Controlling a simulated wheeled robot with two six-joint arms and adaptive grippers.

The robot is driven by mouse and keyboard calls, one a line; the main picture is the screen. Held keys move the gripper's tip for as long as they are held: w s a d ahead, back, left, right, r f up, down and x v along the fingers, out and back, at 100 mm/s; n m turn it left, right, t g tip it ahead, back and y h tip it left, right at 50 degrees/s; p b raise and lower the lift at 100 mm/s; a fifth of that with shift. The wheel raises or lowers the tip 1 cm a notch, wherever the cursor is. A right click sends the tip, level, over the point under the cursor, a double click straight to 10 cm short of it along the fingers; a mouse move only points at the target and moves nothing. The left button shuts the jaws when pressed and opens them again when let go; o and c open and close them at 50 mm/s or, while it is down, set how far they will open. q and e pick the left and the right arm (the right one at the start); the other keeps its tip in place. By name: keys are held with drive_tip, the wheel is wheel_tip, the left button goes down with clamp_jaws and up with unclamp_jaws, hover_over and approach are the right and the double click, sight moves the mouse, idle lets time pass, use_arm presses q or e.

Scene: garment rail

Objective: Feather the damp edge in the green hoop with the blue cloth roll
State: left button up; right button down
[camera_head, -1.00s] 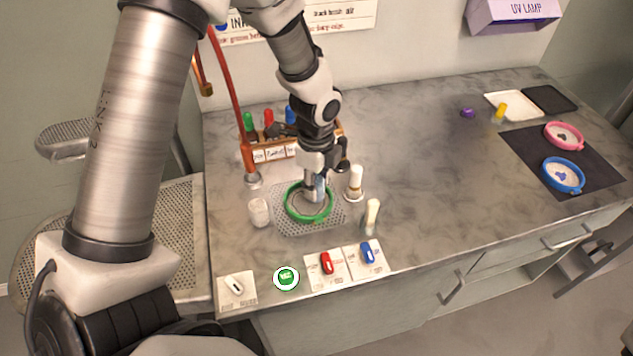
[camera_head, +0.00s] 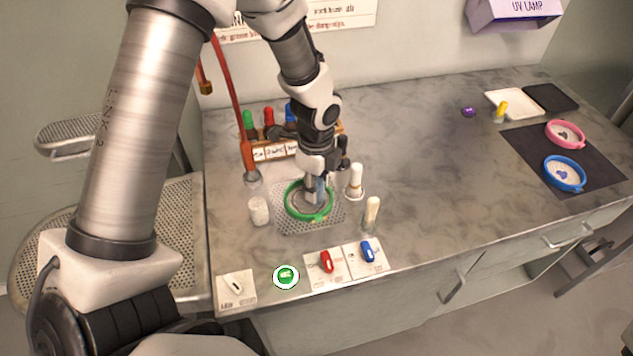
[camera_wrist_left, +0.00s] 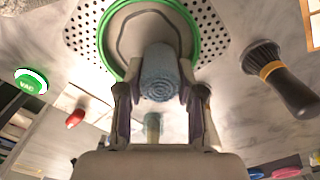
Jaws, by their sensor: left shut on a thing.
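The green hoop (camera_head: 290,209) lies on a perforated metal plate (camera_head: 283,229) at the left of the counter. Its inside is pale grey, and a darker wavy outline shows there in the left wrist view. My left gripper (camera_head: 317,187) points down over the hoop. In the left wrist view my left gripper (camera_wrist_left: 160,92) is shut on the blue cloth roll (camera_wrist_left: 159,75), whose coiled end faces the camera. The roll's far end is over the hoop's inside; I cannot tell if it touches. My right gripper is not in view.
A white cup (camera_head: 259,211), a white-topped bottle (camera_head: 355,180) and a pale upright stick (camera_head: 371,214) stand close around the plate. Blue (camera_head: 564,174) and pink (camera_head: 565,134) hoops lie right. The counter's middle is clear.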

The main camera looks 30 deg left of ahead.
use_arm(q)
drive_tip(key=shift+r+p, duration=0.2)
drive_tip(key=shift+p, duration=0.4)
drive_tip(key=shift+w+a+f, duration=0.2)
drive_tip(key=shift+a, duration=0.3)
drive_tip(key=shift+s+a+f, duration=0.1)
drive_tip(key=shift+s+a, duration=0.05)
drive_tip(key=shift+a, duration=0.4)
drive_tip(key=shift+s+a, duration=0.45)
drive_tip(key=shift+a, duration=0.05)
drive_tip(key=shift+s+b, duration=0.35)
drive_tip(key=shift+s, duration=0.3)
